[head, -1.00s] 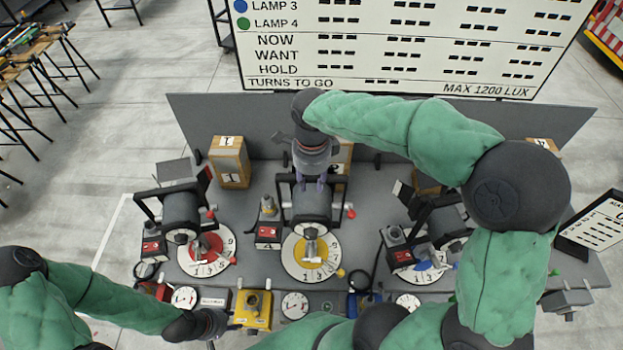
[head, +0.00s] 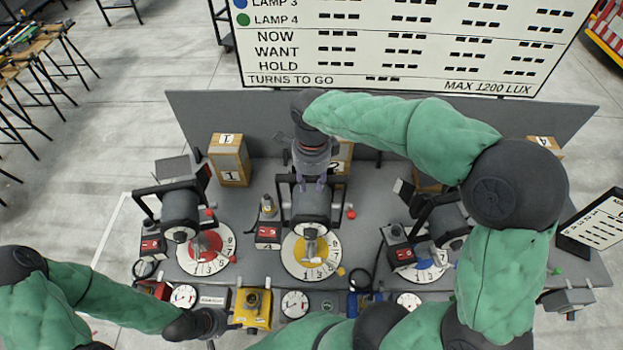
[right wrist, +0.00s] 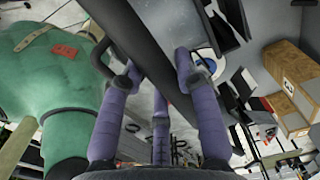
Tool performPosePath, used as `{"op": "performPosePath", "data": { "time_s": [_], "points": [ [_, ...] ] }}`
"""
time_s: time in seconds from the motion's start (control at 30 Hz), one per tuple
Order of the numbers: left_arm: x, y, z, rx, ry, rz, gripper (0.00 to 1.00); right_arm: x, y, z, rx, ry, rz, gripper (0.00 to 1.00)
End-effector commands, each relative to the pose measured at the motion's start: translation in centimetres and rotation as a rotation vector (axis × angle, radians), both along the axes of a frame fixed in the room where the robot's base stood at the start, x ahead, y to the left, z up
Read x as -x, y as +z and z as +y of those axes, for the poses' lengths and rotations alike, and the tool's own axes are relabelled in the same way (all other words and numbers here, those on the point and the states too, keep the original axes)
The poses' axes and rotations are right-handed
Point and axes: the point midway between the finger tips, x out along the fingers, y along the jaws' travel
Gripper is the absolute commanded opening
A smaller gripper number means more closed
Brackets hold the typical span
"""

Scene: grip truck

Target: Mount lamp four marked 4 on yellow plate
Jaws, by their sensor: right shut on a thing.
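A dark lamp (head: 312,207) with a black bracket stands over the round yellow plate (head: 296,262), a white-rimmed dial with a yellow centre. A small black and red box (head: 268,236) marked 4 is at its left. My right gripper (head: 311,183) reaches down from behind with its purple fingers shut on the lamp's dark bracket bar. In the right wrist view the fingers (right wrist: 156,72) close around this bar (right wrist: 158,78). The lamp's seating on the plate is hidden. My left gripper (head: 218,325) is low at the left, beside a yellow box; its fingers are unclear.
Another lamp (head: 181,210) stands over a red dial (head: 207,254) at left, and one (head: 440,220) over a blue dial (head: 425,266) at right. Wooden blocks (head: 229,160) stand along the back panel (head: 390,125). A yellow box (head: 252,309) and gauges (head: 295,304) line the front.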

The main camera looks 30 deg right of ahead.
Motion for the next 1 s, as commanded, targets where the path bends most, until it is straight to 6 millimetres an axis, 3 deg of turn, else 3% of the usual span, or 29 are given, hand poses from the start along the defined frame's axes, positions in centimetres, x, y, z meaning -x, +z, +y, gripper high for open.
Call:
{"op": "performPosePath", "data": {
  "time_s": [1.0],
  "points": [
    [0.0,-1.6,0.0,0.000,0.000,0.000,0.40,-0.2,-1.9,0.0,-0.006,-0.002,-0.001,0.00]
  ]
}}
